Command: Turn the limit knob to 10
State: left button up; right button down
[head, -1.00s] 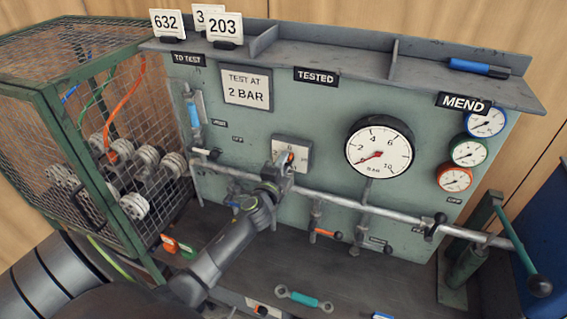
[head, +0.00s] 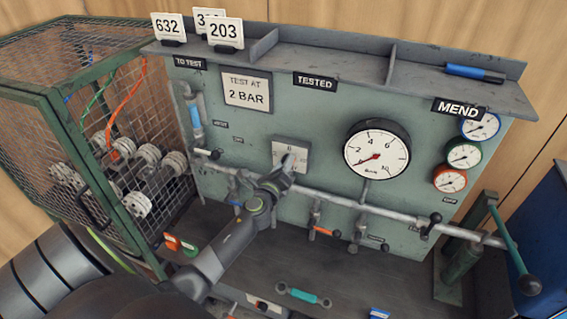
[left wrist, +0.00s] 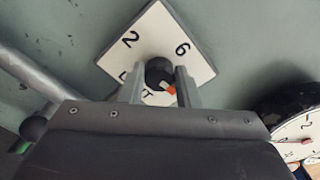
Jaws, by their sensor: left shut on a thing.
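The limit knob (left wrist: 158,71) is small, round and black, with an orange and white mark on its side. It sits on a square white dial plate (head: 278,149) on the green panel. An 8 shows on the plate in the head view; a 2 and a 6 show in the left wrist view (left wrist: 195,65). My left gripper (head: 286,168) is at the knob, its two fingers on either side of it (left wrist: 160,82), shut on it. The fingers hide part of the dial, so I cannot read the knob's setting. My right gripper is not in view.
A large pressure gauge (head: 377,147) is right of the dial, its needle low. A grey pipe (head: 345,203) with several valve handles runs below. A wire cage (head: 85,130) stands at left.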

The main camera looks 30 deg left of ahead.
pick_arm(q)
jog(key=shift+f+m, duration=0.1)
jog(key=shift+m, duration=0.5)
jog(key=o, duration=1)
jog(key=shift+c, duration=0.2)
jog(key=v, duration=1.7)
jog(key=shift+s+b, duration=0.25)
jog(key=shift+b, duration=0.2)
